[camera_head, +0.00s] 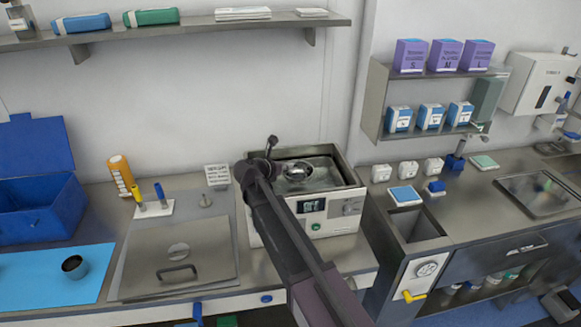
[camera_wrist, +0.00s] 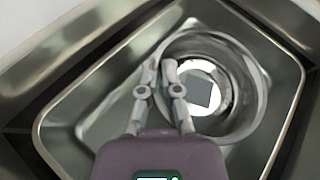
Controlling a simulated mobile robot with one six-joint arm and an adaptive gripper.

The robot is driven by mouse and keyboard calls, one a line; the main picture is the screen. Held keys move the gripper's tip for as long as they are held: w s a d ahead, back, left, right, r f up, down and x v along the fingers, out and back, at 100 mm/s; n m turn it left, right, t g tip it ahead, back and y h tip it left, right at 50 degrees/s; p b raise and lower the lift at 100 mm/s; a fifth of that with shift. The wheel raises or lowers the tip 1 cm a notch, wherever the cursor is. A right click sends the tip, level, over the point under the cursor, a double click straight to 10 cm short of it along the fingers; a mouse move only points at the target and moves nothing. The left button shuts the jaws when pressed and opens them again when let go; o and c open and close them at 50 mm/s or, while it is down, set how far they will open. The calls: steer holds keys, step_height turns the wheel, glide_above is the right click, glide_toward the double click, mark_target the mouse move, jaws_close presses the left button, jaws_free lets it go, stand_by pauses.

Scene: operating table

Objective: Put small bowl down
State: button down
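The small bowl (camera_wrist: 232,72) is shiny metal and round, with a grey square patch showing in its middle. In the wrist view, my gripper (camera_wrist: 160,66) has its two fingers close together on either side of the bowl's left wall, shut on it. The bowl is inside the outline of the steel basin (camera_wrist: 75,118). In the head view, the bowl (camera_head: 298,170) shows at the opening of the white bench-top machine (camera_head: 338,207), with my arm reaching in from the front. I cannot tell whether the bowl touches the basin floor.
A steel lid (camera_head: 180,252) with a handle lies left of the machine. A dark cup (camera_head: 74,266) stands on a blue mat (camera_head: 35,283) beside a blue bin (camera_head: 40,210). A shelf (camera_head: 190,29) runs above. A counter with a sink (camera_head: 538,194) is at right.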

steer(key=shift+f+b, duration=0.4)
steer(key=shift+f, duration=0.15)
steer(key=c, duration=0.8)
jaws_free()
steer(key=shift+r, duration=0.2)
steer(key=shift+r+p, duration=0.4)
steer(key=shift+p, duration=0.2)
steer(key=shift+s+a+r+p, duration=0.1)
steer(key=shift+s+r+p, duration=0.1)
steer(key=shift+r+p, duration=0.1)
steer(key=p+v, duration=0.4)
steer(key=v, duration=0.7)
steer(key=shift+s+a, duration=0.15)
steer(key=shift+a, duration=0.1)
